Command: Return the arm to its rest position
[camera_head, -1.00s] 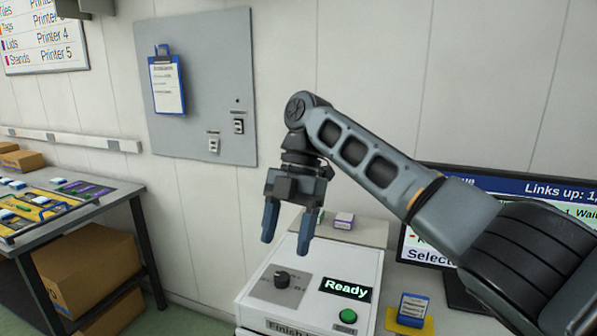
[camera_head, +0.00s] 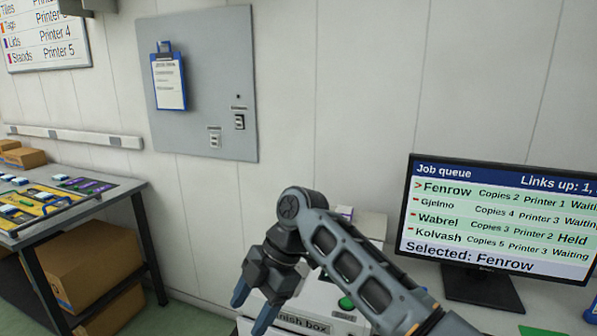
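My gripper (camera_head: 253,310) is low in the middle of the head view, in front of the white finish box (camera_head: 305,320). Its two blue-tipped fingers point down and to the left. They stand apart with nothing seen between them. My arm runs from the gripper to the bottom edge and hides most of the box's top. A bit of the green button (camera_head: 346,303) shows beside the arm.
A monitor (camera_head: 505,220) on the right shows a job queue with Fenrow selected. A table (camera_head: 120,190) with a yellow tray stands at left, cardboard boxes (camera_head: 90,265) below it. A grey wall panel (camera_head: 215,60) holds a clipboard (camera_head: 168,80).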

